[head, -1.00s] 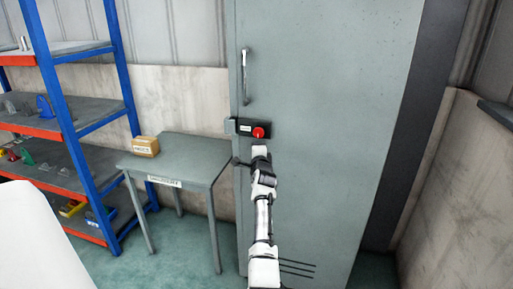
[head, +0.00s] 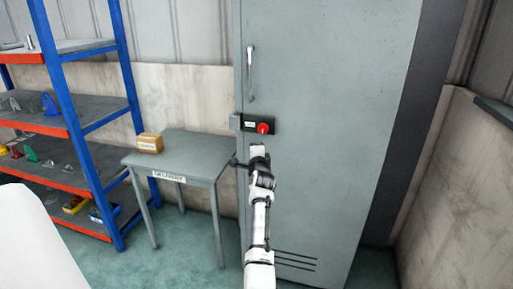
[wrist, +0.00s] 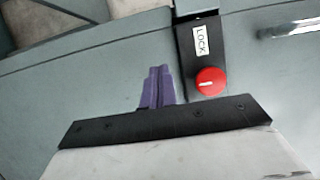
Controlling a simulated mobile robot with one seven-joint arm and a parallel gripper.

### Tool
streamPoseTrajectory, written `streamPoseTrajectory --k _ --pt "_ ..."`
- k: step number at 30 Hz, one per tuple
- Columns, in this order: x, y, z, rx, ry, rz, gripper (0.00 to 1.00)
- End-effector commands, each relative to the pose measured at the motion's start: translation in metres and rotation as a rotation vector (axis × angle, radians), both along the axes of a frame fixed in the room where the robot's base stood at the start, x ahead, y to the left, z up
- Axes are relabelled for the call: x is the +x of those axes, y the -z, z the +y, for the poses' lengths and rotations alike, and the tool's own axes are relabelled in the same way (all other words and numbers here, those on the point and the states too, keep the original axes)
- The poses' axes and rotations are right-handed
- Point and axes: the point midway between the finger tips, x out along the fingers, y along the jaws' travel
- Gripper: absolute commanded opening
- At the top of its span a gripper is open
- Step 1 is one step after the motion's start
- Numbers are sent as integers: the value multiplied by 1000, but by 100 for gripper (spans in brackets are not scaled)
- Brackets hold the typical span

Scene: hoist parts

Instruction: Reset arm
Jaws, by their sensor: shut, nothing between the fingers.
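My gripper (wrist: 157,86) shows in the wrist view as two purple fingers shut together with nothing between them. It is in front of the grey cabinet door, to the left of a red knob (wrist: 210,82) on a black lock plate marked LOCK (wrist: 201,40). The fingers look apart from the knob. In the head view my arm reaches up to the cabinet (head: 320,170), its end just below the red knob (head: 263,128). The fingertips are hidden there behind the wrist.
A grey table (head: 205,150) with a small cardboard box (head: 149,142) stands left of the cabinet. A blue and orange shelf rack (head: 95,130) with several parts is farther left. The cabinet's vertical handle (head: 250,75) is above the lock. A wall is at the right.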

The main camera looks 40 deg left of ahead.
Motion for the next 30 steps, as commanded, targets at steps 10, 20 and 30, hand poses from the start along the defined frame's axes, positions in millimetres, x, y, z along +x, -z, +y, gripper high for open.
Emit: streamPoseTrajectory --k 10,20,30 --pt "-67 4 28 -1 -8 1 0" --pt "-82 3 34 -2 -5 4 0" --pt "-84 -48 12 -14 26 -184 0"
